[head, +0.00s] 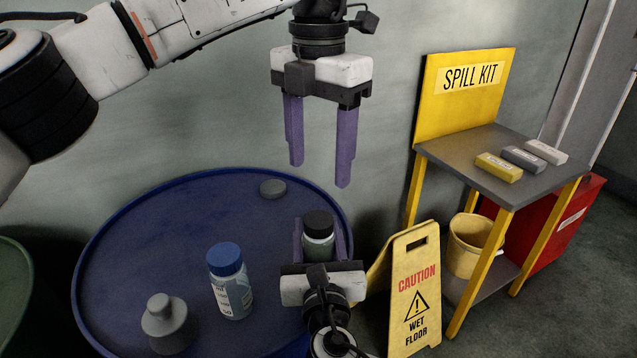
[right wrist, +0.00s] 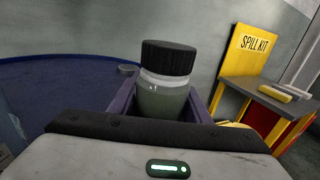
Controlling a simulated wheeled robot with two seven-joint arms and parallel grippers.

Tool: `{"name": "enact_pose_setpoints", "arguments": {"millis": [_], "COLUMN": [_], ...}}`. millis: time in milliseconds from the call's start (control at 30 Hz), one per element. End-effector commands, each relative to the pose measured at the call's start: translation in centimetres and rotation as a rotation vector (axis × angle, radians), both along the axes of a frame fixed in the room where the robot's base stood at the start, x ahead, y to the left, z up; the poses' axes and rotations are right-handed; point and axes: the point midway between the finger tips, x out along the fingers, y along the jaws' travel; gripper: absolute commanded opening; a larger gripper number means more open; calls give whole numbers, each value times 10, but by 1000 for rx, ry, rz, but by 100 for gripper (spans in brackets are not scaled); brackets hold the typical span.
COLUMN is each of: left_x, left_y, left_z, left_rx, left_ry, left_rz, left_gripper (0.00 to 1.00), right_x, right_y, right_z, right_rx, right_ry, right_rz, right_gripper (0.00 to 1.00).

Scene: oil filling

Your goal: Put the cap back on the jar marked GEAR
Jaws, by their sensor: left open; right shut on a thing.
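My right gripper (head: 318,226) is shut on a small jar (head: 318,247) over the right part of the blue drum top. The jar is clear, with grey-green contents, and stands upright between the fingers. A black ribbed cap (head: 318,222) sits on top of it, also seen in the right wrist view (right wrist: 168,58), with a pale neck band below. I cannot tell how tight the cap is. No GEAR marking is readable on the jar. My left gripper (head: 320,174) is open and empty, pointing down above the capped jar and apart from it.
The blue drum (head: 150,235) also bears a blue-capped bottle (head: 231,285), a grey bottle-shaped object (head: 168,326) and a flat grey disc (head: 273,188). A yellow wet-floor sign (head: 412,290) and a spill kit stand (head: 470,160) are at the right. The drum's left-middle is clear.

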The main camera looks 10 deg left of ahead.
Motion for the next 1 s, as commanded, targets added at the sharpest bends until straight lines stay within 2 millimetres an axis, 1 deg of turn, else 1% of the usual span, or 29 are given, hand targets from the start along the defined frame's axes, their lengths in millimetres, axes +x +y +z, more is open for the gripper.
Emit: {"name": "enact_pose_setpoints", "arguments": {"millis": [33, 133, 433, 467, 500, 567, 600, 867, 967, 1000], "left_x": [0, 0, 0, 0, 0, 0, 0, 0, 0, 0], "left_y": [0, 0, 0, 0, 0, 0, 0, 0, 0, 0], "left_z": [6, 12, 14, 14, 14, 14, 14, 14, 14, 14], "left_rx": [-1, 0, 1, 1, 1, 1, 1, 0, 0, 0], "left_ry": [-1, 0, 1, 1, 1, 1, 1, 0, 0, 0], "left_rz": [1, 0, -1, 0, 0, 0, 0, 0, 0, 0], "left_gripper": [60, 60, 60, 60, 60, 60, 60, 60, 60, 60], "right_x": [0, 0, 0, 0, 0, 0, 0, -1, -6, -11], "right_y": [0, 0, 0, 0, 0, 0, 0, 0, -1, -2], "right_z": [-1, -1, -1, -1, -1, 0, 0, 0, -1, -1], "right_rx": [-1, -1, -1, -1, -1, -1, -1, 0, 0, 0], "right_ry": [1, 1, 1, 1, 1, 1, 1, 1, 1, 1], "right_rz": [0, 0, 0, 0, 0, 0, 0, 0, 0, 1], "right_gripper": [0, 0, 0, 45, 52, 62, 65, 65, 65, 65]}}
